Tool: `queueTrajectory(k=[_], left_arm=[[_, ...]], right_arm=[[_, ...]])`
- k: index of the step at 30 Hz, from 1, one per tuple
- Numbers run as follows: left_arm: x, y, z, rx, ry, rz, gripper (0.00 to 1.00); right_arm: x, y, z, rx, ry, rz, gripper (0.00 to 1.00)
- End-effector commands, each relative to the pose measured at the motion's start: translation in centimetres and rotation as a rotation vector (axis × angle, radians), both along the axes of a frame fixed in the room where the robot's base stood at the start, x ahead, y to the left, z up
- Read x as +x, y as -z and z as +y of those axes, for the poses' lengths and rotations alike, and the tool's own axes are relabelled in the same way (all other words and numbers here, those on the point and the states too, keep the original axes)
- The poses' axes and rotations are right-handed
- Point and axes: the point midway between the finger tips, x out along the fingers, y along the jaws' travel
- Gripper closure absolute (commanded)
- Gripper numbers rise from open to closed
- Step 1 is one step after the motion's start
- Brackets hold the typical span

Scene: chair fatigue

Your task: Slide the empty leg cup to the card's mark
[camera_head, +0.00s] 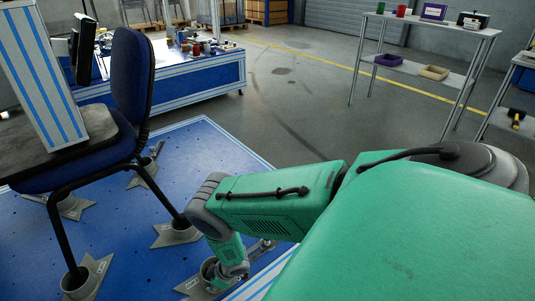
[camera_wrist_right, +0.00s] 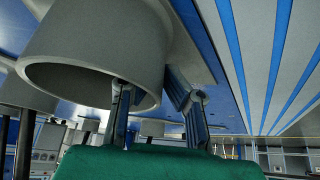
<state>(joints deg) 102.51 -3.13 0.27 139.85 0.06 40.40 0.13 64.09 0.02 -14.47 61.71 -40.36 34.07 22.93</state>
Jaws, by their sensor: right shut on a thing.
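The empty leg cup (camera_head: 208,272) is a grey cup on a flat base with a small white label, on the blue platform at the bottom centre of the head view. My right gripper (camera_head: 234,275) reaches down to it. In the right wrist view the cup (camera_wrist_right: 95,50) fills the upper left, its round rim facing the camera. My right gripper (camera_wrist_right: 152,88) is shut on the cup's wall, one finger at the opening and the other outside. I cannot make out the card or its mark. My left gripper is not in view.
A blue chair (camera_head: 131,80) stands on the platform (camera_head: 205,150), its black legs in other grey cups (camera_head: 177,232). A blue-striped box (camera_head: 42,75) rests on its seat. A grey slotted piece (camera_head: 262,246) lies beside my forearm. A workbench and shelves stand further back.

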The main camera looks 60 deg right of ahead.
Motion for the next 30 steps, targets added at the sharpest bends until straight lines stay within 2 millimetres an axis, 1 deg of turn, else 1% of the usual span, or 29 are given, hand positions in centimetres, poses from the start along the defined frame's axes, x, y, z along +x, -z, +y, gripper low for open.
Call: queueTrajectory(k=[1, 19, 23, 30], left_arm=[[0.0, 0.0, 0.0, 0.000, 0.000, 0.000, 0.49], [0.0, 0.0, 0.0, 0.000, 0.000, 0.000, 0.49], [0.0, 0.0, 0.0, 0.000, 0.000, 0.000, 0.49], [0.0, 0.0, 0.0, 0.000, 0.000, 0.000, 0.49]], right_arm=[[0.2, 0.0, 0.6, 0.004, -0.004, -0.002, 1.00], [1.1, -0.1, 3.5, 0.005, -0.004, -0.003, 1.00], [1.2, -0.1, 3.8, 0.005, -0.004, -0.002, 1.00], [1.2, -0.1, 3.8, 0.003, -0.003, -0.002, 1.00]])
